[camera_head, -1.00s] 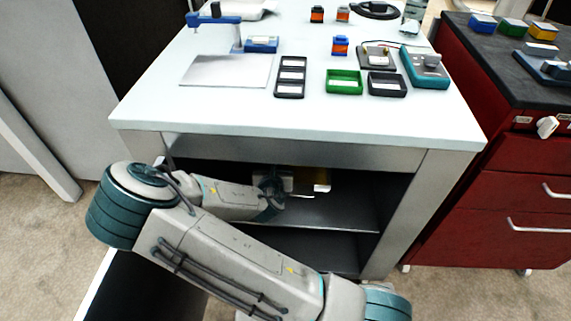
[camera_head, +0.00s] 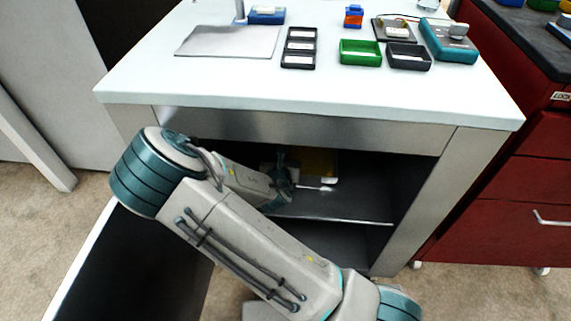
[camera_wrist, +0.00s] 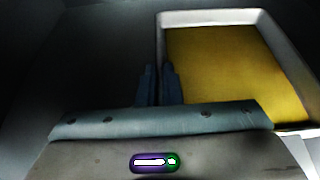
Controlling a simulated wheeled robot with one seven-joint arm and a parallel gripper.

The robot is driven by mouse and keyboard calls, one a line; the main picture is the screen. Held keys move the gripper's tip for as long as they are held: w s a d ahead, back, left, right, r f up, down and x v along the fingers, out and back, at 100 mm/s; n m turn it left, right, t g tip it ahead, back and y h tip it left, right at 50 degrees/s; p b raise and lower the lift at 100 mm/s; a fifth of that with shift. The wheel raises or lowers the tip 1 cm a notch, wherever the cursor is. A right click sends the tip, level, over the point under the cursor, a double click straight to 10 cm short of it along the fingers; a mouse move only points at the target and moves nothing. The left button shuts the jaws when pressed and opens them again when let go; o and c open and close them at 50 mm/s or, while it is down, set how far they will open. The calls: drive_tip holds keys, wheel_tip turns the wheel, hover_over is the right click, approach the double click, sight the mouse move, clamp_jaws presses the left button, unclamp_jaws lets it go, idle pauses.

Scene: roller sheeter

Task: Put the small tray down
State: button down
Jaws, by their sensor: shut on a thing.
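The small tray has a white rim (camera_wrist: 208,16) and a yellow inside. In the wrist view it fills the upper right, with its near right corner at the picture's edge. In the head view its yellow part (camera_head: 320,163) shows in the dark upper compartment under the bench top. My gripper (camera_wrist: 157,85) is shut on the tray's left wall, with one finger on each side. In the head view my gripper's fingers are hard to make out inside the compartment. The tray's underside is hidden, so I cannot tell whether it touches the shelf (camera_head: 345,212).
The white bench top (camera_head: 300,92) and its metal front rail (camera_head: 300,130) lie above my arm. A right side panel (camera_head: 455,185) bounds the compartment. A lower shelf space lies below. Black (camera_head: 300,47) and green (camera_head: 360,52) trays stand on top. Red drawers (camera_head: 500,195) are at right.

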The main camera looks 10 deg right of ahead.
drive_tip(key=shift+w+d+f, duration=0.1)
drive_tip(key=shift+w+f, duration=0.15)
drive_tip(key=shift+f, duration=0.05)
drive_tip(key=shift+r, duration=0.1)
drive_tip(key=c, duration=1.6)
unclamp_jaws()
drive_tip(key=p+v, duration=0.4)
drive_tip(key=v, duration=0.6)
drive_tip(key=shift+s+r, duration=0.2)
drive_tip(key=shift+s, duration=0.05)
drive_tip(key=shift+v, duration=0.75)
drive_tip(key=shift+f, duration=0.15)
